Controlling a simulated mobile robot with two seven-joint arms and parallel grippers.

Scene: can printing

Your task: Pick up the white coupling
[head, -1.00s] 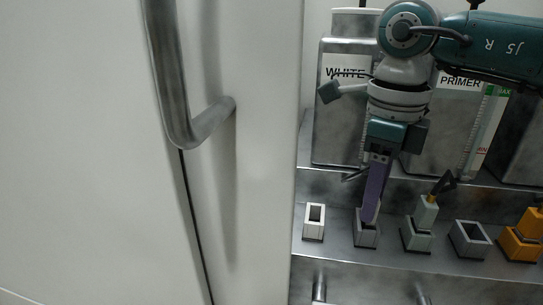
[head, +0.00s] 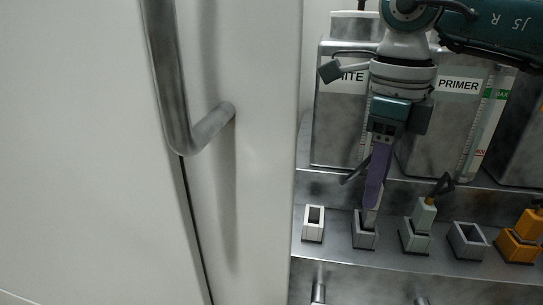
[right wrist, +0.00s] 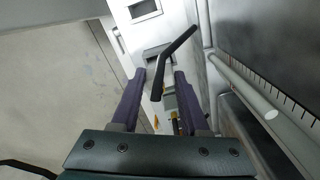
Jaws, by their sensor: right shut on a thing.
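My right gripper (head: 373,203) points down over the second holder (head: 365,238) from the left on the steel shelf. It is shut on a pale piece, the white coupling (head: 370,217), whose lower end shows just below the purple fingers. Whether that end is clear of the holder I cannot tell. In the right wrist view, the coupling (right wrist: 169,80) with its long black lever is between the purple fingers. The fingers hide much of it in the head view. My left gripper is not in view.
A white holder (head: 313,224) on the left stands empty. A grey-green coupling (head: 424,213), an empty grey holder (head: 468,240) and an orange coupling (head: 527,225) are to the right. Labelled metal canisters (head: 440,125) stand behind. A white door with a metal handle (head: 205,130) fills the left.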

